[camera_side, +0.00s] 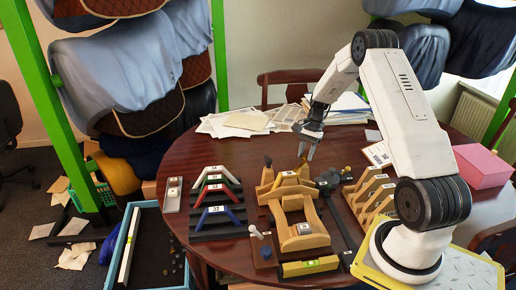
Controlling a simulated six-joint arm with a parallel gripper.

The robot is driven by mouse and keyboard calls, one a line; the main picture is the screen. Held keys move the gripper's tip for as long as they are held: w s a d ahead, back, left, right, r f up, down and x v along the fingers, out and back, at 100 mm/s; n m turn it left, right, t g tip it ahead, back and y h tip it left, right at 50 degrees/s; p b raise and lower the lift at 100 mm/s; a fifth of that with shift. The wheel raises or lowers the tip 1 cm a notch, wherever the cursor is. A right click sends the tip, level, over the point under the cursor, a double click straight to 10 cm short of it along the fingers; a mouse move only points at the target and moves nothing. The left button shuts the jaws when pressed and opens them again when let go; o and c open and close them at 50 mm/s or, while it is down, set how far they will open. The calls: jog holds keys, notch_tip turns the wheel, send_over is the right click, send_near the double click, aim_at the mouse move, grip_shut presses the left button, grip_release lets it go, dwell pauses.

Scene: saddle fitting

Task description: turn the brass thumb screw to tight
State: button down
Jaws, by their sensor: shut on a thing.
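My gripper (307,154) points down over the back of the light wooden saddle frame (303,240) near the middle of the table. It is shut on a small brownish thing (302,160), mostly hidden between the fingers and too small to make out. A small brass-coloured knob (346,169) shows to the right of the gripper, by a dark fixture (328,182). I cannot tell which of these two is the brass thumb screw, nor how tight it is.
Racks with coloured angled bars (218,216) stand left of the frame, wooden angled pieces (370,193) to its right. A yellow level (310,266) lies in front. Papers (240,121) lie behind. A pink box (481,166) stands at right. A blue-edged tray (150,250) is at lower left.

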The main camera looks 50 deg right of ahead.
dwell(0.3)
jog(key=shift+c, duration=1.9)
grip_release()
jog(key=shift+r, duration=0.1)
jog(key=v, duration=0.7)
jog(key=shift+d+r, duration=0.2)
jog(key=shift+r, duration=0.1)
jog(key=a+r+n+h, duration=0.25)
jog(key=a+n, duration=0.65)
jog(key=a, duration=1)
jog(key=s+a+n+t+h, duration=0.1)
jog(key=s+a+n, duration=0.3)
jog(key=a, duration=0.3)
jog(key=s+a+n+t+h, duration=0.1)
jog(key=s+a+n, duration=0.3)
jog(key=a, duration=0.3)
jog(key=shift+s+n+t, duration=0.2)
jog(key=shift+n+t, duration=0.1)
jog(key=shift+n, duration=0.3)
